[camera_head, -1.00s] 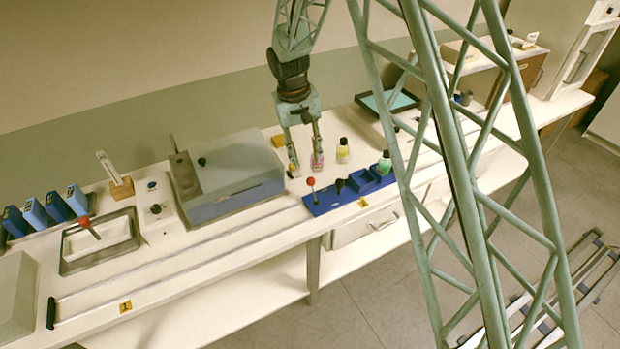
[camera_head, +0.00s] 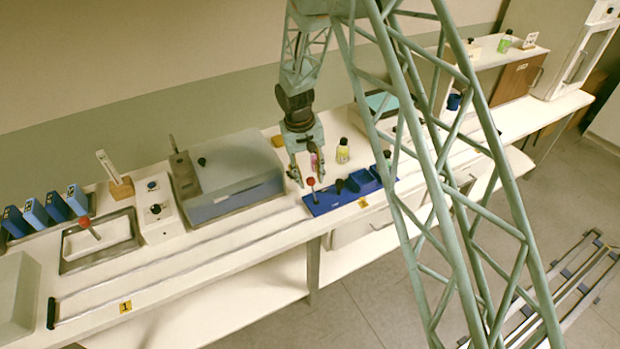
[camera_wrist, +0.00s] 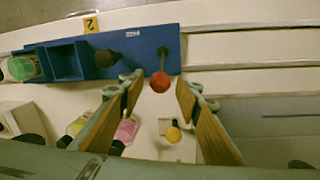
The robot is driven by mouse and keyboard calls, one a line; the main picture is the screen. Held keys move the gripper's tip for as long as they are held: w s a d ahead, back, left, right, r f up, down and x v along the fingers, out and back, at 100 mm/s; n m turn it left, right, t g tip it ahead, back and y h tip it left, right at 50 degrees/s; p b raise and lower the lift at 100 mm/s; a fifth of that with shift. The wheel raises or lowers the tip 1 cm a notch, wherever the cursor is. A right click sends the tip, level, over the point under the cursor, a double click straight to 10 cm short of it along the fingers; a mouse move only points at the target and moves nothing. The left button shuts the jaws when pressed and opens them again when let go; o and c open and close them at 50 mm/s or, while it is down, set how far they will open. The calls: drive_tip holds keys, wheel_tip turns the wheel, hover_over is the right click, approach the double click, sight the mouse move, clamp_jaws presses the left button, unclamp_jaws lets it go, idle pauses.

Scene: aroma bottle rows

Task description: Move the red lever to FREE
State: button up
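The red lever, a red ball on a short dark stem, stands at the left end of a blue rack (camera_head: 330,200) in the head view; its red ball (camera_head: 311,181) shows there. In the wrist view the red ball (camera_wrist: 160,82) lies between my fingertips, with a gap on each side. A small white label (camera_wrist: 133,33), too small to read surely, is on the rack beside the stem. My gripper (camera_head: 308,178) is open and empty over that end of the rack. It also frames the ball in the wrist view (camera_wrist: 160,86).
A black knob (camera_wrist: 107,58) stands on the rack beside the lever. A green bottle (camera_wrist: 22,68) sits at the rack's far end. A pink bottle (camera_wrist: 126,130) and a yellow bottle (camera_head: 342,152) stand behind. Another red-balled lever (camera_head: 85,221) is at a tray on the left.

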drive_tip(key=shift+c, duration=0.4)
clamp_jaws()
